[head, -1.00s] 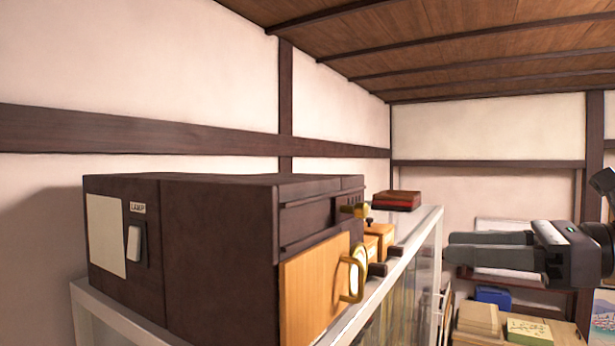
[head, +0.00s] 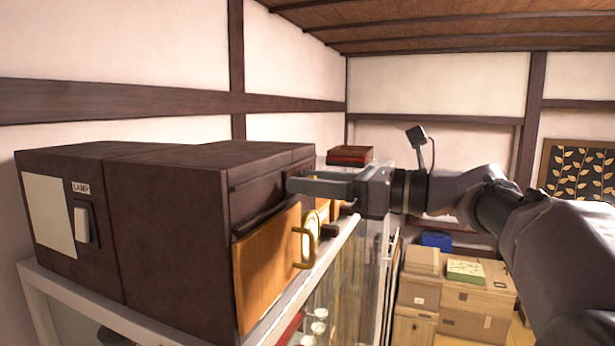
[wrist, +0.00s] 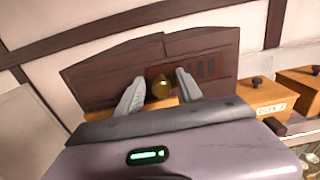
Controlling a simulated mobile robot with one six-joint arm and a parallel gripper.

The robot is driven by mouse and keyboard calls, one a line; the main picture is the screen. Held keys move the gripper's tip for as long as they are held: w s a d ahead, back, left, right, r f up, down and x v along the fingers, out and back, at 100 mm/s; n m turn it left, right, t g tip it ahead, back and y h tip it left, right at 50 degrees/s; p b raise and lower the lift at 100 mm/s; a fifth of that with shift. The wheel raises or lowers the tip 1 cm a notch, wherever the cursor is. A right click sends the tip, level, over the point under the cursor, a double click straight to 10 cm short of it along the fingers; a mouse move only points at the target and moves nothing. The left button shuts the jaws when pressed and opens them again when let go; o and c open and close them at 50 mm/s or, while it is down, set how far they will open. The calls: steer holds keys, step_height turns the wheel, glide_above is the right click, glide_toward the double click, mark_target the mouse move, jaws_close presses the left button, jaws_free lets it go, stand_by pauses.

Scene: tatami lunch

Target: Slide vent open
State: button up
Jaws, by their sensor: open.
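The vent shows in the wrist view as dark slots (wrist: 205,68) in the upper front panel of a dark brown cabinet (head: 170,205). A round brass knob (wrist: 162,88) sits on that panel, left of the slots. My gripper (head: 292,185) is at the front of the cabinet, level with the upper panel. In the wrist view its two fingers (wrist: 158,92) are apart, one on each side of the brass knob. I cannot tell whether they touch it. In the head view the gripper hides the knob and slots.
Below the panel is a wooden door (head: 266,262) with a brass handle (head: 307,238). Small wooden drawer boxes (wrist: 262,103) stand to the right. The cabinet rests on a white-framed glass case (head: 45,290). Cardboard boxes (head: 475,308) are stacked on the floor at right.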

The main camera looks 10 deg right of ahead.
steer(key=shift+w, duration=0.2)
steer(key=shift+s, duration=0.15)
jaws_close()
stand_by(1.2)
